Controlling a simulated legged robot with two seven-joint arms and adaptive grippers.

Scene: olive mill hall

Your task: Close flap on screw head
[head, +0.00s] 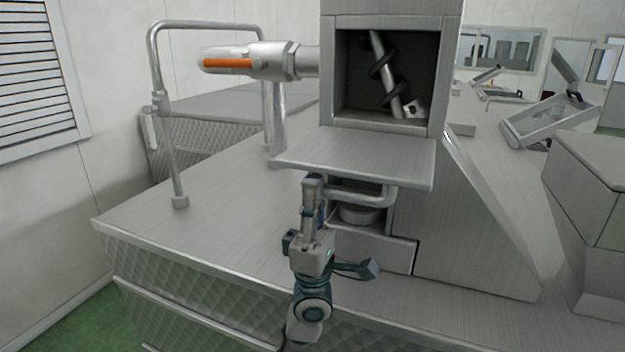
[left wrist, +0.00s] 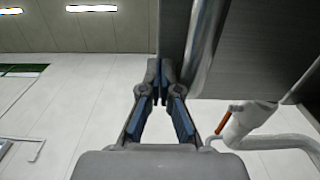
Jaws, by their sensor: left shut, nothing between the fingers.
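The screw head (head: 330,75) is a brushed metal box with a square opening. A dark screw (head: 384,75) on a light shaft shows inside. The flap (head: 360,162) is open and juts out from below the opening, roughly level. A bent bar handle (head: 376,197) sits under it. My left gripper (head: 312,182) points up beneath the flap's front left part, beside the handle's left end. In the left wrist view its fingertips (left wrist: 159,88) meet, with nothing between them, near the handle bar (left wrist: 203,45) and the flap's underside (left wrist: 262,45). I cannot tell whether they touch. My right gripper is out of view.
A pipe with an orange-marked lever (head: 228,63) leaves the box on the left. A bent metal rail (head: 158,100) stands on the machine top (head: 220,215). A sloped panel (head: 470,215) lies right of the flap.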

